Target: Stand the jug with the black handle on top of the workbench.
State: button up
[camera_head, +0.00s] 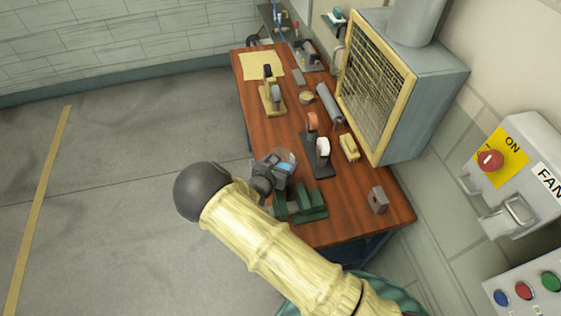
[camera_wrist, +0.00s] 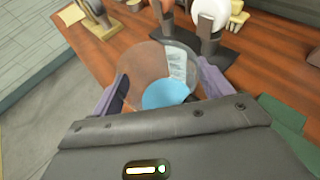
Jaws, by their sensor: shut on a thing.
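The jug (camera_head: 285,158) is clear, with a blue area at its lower part. It also shows in the wrist view (camera_wrist: 150,62), between the two purple fingers of my gripper (camera_wrist: 160,88). My gripper (camera_head: 270,172) is shut on the jug at the left edge of the workbench (camera_head: 350,205) in the head view. The jug looks about upright. I cannot tell whether its base touches the wooden top or hangs just above it. The black handle is not clearly seen; dark parts beside the fingers may belong to it.
A green block-like tool (camera_head: 302,202) stands close beside my gripper. A dark stand with a white wheel (camera_head: 322,147) is just beyond the jug. A mesh-fronted cabinet (camera_head: 378,90) stands along the bench's right side. The front right top is mostly bare around a small grey block (camera_head: 378,200).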

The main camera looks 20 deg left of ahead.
jog(key=shift+f, duration=0.15)
jog(key=o, duration=1.7)
jog(key=shift+o, duration=0.2)
jog(key=shift+r, duration=0.2)
jog(key=b+v, duration=0.4)
jog(key=v, duration=0.8)
jog(key=shift+f, duration=0.2)
